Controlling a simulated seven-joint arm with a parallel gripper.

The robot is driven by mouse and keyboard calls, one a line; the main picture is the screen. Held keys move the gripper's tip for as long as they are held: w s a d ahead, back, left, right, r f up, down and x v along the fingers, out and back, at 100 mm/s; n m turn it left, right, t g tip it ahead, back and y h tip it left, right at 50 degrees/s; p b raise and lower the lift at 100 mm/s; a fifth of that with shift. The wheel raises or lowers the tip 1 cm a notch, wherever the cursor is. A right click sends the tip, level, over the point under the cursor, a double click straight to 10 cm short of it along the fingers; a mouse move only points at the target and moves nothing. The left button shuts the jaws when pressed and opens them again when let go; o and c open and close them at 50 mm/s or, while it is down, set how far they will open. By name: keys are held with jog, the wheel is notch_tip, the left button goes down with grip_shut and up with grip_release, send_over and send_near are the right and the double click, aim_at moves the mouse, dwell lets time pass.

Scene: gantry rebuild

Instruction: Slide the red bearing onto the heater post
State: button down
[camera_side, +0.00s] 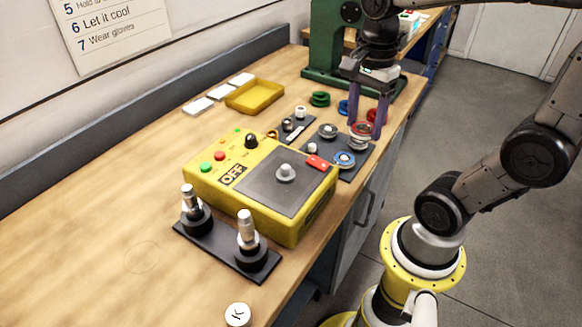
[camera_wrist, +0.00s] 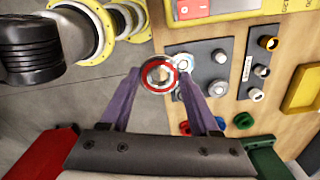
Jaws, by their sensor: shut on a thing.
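The red bearing (camera_side: 361,129) is a metal ring with a red outer band, and it is between my gripper's purple fingers (camera_side: 365,124). In the wrist view the red bearing (camera_wrist: 158,73) sits level between the fingertips (camera_wrist: 158,78), its hole facing the camera. My gripper is shut on it. It looks raised above the grey bearing plate, though the gap is hard to judge. The heater post (camera_side: 286,172) is a short grey stub, bare, on the dark top of the yellow heater (camera_side: 318,213). The post is out of the wrist view.
The bearing plate (camera_side: 356,167) holds a blue bearing (camera_side: 344,159) close beside the held one. Two upright posts stand on a black base (camera_side: 222,247). A green press (camera_side: 328,45) stands behind my gripper.

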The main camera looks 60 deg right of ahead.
notch_tip(320, 180, up, 2)
jog(key=n, duration=0.6)
send_over(285, 166)
jog(key=shift+d, duration=0.3)
jog(key=shift+a+f, duration=0.2)
jog(key=shift+a, duration=0.2)
jog(key=shift+f, duration=0.1)
jog(key=shift+f, duration=0.4)
jog(key=shift+f, duration=0.35)
jog(key=shift+f, duration=2.5)
